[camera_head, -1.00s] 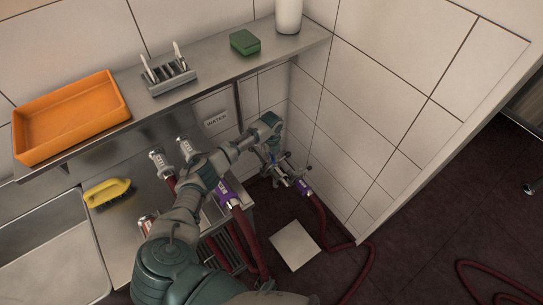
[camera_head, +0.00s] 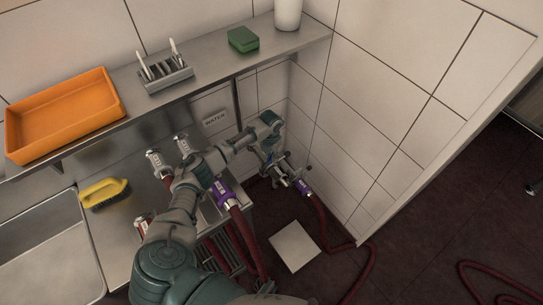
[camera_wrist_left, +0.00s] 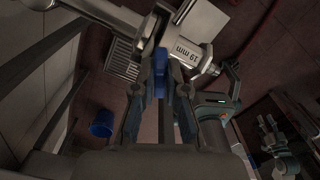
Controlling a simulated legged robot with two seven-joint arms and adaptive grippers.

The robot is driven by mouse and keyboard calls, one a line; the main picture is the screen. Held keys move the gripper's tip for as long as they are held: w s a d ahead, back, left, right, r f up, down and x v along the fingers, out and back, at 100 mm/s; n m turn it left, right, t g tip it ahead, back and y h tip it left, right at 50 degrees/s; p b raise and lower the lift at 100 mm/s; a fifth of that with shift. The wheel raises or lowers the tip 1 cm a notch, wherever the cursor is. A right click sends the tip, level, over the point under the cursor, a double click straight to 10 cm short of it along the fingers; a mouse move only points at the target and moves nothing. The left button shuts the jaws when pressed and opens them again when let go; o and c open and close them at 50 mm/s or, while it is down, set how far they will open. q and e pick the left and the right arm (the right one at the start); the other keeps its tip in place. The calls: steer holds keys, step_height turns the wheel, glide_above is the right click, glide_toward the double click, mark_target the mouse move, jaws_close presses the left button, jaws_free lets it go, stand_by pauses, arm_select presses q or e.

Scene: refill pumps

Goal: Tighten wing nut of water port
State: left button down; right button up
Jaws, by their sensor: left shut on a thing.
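In the left wrist view, my left gripper (camera_wrist_left: 160,92) is shut on a blue wing nut (camera_wrist_left: 160,62), with one finger on each side of it. The nut sits beside a bright metal pipe fitting (camera_wrist_left: 188,62) that carries a "19 mm" marking. In the head view, my left arm reaches to the port by the wall corner, below the WATER sign (camera_head: 215,118). There the metal port fittings (camera_head: 285,172) show next to a purple hose coupling (camera_head: 302,187). The wing nut is too small or hidden to make out in the head view. My right gripper is not seen.
A steel shelf holds an orange tray (camera_head: 62,115), a rack (camera_head: 166,76), a green sponge (camera_head: 243,40) and a white container (camera_head: 288,15). Below are a yellow brush (camera_head: 104,193) and a sink (camera_head: 50,250). Red hoses (camera_head: 318,235) hang to the floor. A blue bucket (camera_wrist_left: 102,123) stands lower down.

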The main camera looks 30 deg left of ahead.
arm_select(q)
steer(key=shift+a+m+b, duration=0.1)
steer(key=shift+m+b, duration=0.55)
steer(key=shift+m, duration=0.65)
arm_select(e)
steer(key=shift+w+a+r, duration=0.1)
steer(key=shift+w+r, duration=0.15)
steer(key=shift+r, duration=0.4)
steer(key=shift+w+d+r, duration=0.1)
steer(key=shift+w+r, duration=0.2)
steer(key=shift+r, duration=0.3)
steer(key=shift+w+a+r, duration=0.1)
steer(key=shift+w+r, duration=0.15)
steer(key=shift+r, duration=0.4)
arm_select(q)
steer(key=c, duration=1.2)
jaws_free()
steer(key=shift+r, duration=0.1)
step_height(320, 180, up, 12)
steer(key=shift+a, duration=0.1)
